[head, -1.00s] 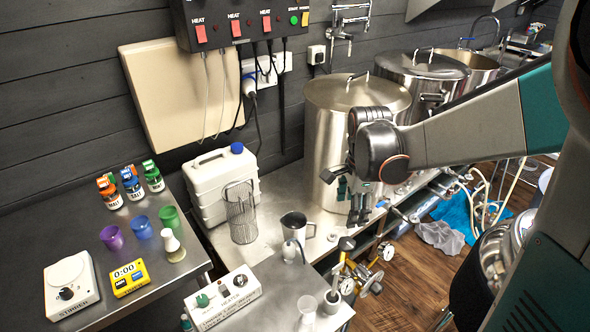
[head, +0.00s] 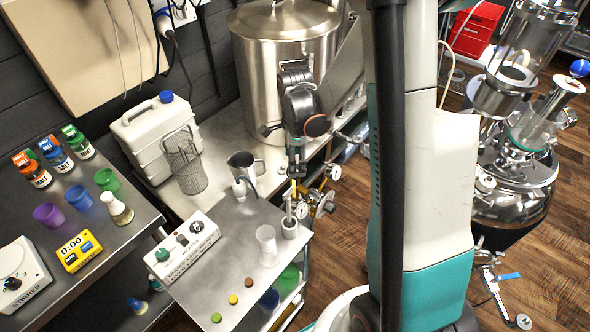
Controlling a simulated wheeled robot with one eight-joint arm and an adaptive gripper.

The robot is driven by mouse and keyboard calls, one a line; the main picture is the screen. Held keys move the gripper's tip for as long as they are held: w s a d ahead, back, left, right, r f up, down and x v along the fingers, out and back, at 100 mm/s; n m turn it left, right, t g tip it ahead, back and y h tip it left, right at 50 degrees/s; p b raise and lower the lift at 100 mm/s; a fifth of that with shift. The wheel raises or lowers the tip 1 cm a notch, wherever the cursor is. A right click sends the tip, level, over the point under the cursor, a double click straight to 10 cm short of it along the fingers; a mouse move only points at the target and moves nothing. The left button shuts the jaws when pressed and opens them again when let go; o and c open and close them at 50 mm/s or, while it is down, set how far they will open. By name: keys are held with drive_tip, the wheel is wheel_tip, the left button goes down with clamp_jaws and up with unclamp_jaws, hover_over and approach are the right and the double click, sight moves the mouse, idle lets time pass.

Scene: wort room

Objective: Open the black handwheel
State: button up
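My gripper (head: 296,168) hangs pointing down in front of the large steel pot, above a cluster of brass fittings with dial gauges. Its fingers are small and seen nearly edge-on, so I cannot tell whether they are apart. One gauge (head: 333,172) lies right of the gripper and another gauge (head: 301,210) lies below it. A small dark round part (head: 326,205) beside the lower gauge may be the black handwheel, but it is too small to be sure. I see no clear contact between the gripper and the fittings.
The steel pot (head: 284,66) stands close behind my gripper. A steel vessel (head: 515,185) stands right on wooden floor.

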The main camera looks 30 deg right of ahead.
drive_tip(key=shift+f+b, duration=0.4)
drive_tip(key=shift+f, duration=1.35)
drive_tip(key=c, duration=1.1)
